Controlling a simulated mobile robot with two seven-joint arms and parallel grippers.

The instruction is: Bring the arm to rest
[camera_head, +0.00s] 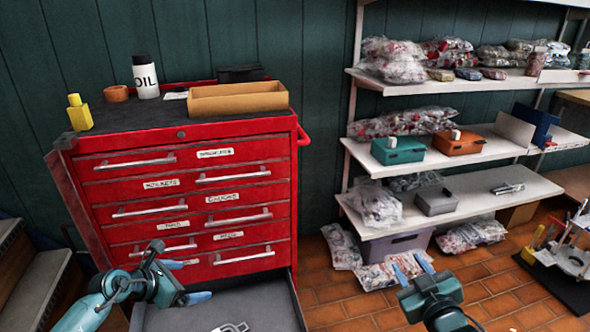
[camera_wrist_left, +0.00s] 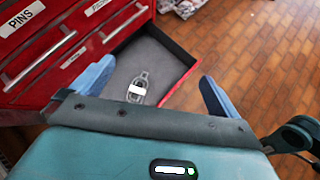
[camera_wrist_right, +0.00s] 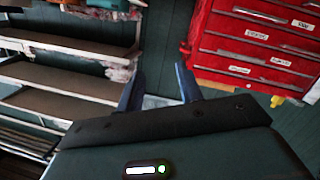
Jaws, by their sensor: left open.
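My left gripper (camera_head: 190,280) is open and empty, in front of the red tool cabinet (camera_head: 190,185) and above its pulled-out bottom drawer (camera_head: 270,303). In the left wrist view its blue fingers stand wide apart with the drawer (camera_wrist_left: 150,55) between and beyond them.
An oil bottle (camera_head: 145,77), a yellow bottle (camera_head: 79,113) and an open cardboard box (camera_head: 238,99) stand on the cabinet top. Shelves (camera_head: 470,155) with bags and small boxes stand at the right. A black-based stand (camera_head: 570,285) is at the far right. Some brick floor is clear.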

